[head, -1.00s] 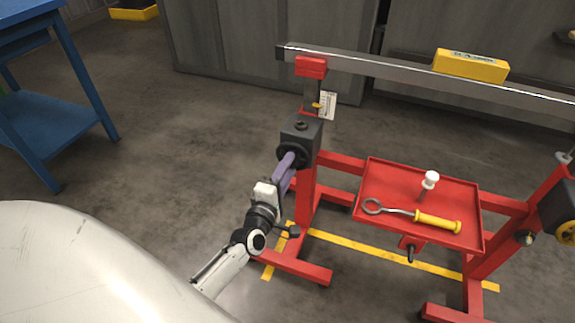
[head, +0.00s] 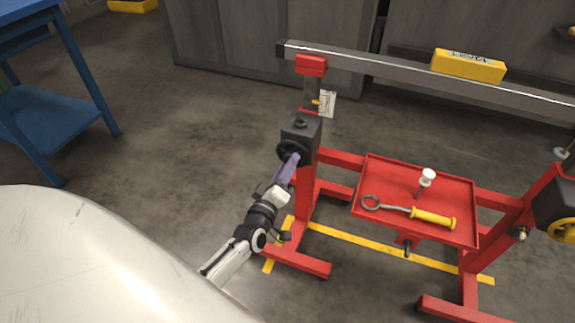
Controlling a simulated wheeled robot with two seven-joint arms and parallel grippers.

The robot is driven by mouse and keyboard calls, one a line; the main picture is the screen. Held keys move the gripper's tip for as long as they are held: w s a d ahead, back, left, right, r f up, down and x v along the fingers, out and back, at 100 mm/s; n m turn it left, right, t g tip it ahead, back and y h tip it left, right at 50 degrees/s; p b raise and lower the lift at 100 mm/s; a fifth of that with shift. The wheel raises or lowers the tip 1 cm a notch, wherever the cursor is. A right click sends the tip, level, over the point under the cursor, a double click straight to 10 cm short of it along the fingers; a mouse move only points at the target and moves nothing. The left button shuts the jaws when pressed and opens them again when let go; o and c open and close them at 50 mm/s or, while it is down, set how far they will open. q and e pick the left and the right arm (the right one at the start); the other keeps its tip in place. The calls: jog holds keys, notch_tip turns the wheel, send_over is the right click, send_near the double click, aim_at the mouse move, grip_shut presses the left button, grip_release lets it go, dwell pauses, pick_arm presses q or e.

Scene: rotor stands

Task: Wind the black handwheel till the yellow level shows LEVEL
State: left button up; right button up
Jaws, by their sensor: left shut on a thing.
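The black handwheel (head: 287,150) sits on the front of a dark gearbox (head: 301,130) on the left red stand. My left gripper (head: 291,163) reaches up from below, its purple fingers shut on the wheel's lower right rim. The fingers hide part of the wheel. The yellow level (head: 468,66) lies on the grey beam (head: 375,68), toward its right part. Its dark marking is too small to read. The beam slopes down to the right in the picture. My right gripper does not show.
A red tray (head: 372,170) between the stands holds a yellow-handled ring tool (head: 430,218) and a white-topped pin (head: 428,178). A yellow handwheel (head: 562,230) is on the right stand. A blue table (head: 75,112) stands left. The floor between is clear.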

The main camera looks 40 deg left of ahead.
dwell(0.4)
pick_arm(q)
jog(key=o, duration=1)
jog(key=shift+o, duration=0.2)
jog(key=p+v, duration=0.1)
jog(key=v, duration=0.9)
jog(key=shift+s, duration=0.15)
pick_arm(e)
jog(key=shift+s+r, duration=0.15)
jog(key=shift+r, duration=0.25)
